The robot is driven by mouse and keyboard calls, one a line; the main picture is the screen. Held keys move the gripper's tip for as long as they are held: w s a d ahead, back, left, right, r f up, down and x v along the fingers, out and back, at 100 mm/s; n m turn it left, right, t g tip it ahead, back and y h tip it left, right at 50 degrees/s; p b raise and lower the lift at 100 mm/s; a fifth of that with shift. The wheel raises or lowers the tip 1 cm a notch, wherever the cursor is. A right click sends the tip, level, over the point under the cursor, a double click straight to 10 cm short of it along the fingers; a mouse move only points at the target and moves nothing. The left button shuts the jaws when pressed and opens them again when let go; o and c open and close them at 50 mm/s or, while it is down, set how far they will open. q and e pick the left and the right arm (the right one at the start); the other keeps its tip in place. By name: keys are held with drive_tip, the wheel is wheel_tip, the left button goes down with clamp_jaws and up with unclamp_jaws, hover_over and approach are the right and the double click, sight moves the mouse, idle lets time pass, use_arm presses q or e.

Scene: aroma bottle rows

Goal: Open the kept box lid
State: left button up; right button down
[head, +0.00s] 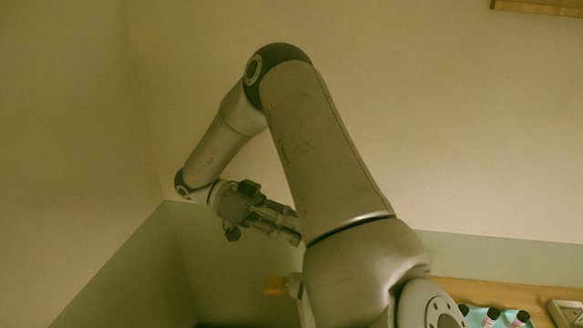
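The arm that fills the middle of the head view looks like my left one. It rises from the bottom, bends at the top and comes down to the left. Its gripper (288,224) hangs in front of the wall corner, pointing right, with nothing visible in it. The finger ends lie close to my own large arm link, and I cannot tell how wide they are apart. The gripper is well away from the table. No box lid can be made out. My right gripper is not in view.
A wooden table (455,291) shows at the bottom right. On it is a teal tray (476,311) with several dark-capped bottles (491,317), cut off below. A pale-rimmed item (566,307) sits at the right edge. A wooden shelf (540,6) is at the top right. Walls meet at the left.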

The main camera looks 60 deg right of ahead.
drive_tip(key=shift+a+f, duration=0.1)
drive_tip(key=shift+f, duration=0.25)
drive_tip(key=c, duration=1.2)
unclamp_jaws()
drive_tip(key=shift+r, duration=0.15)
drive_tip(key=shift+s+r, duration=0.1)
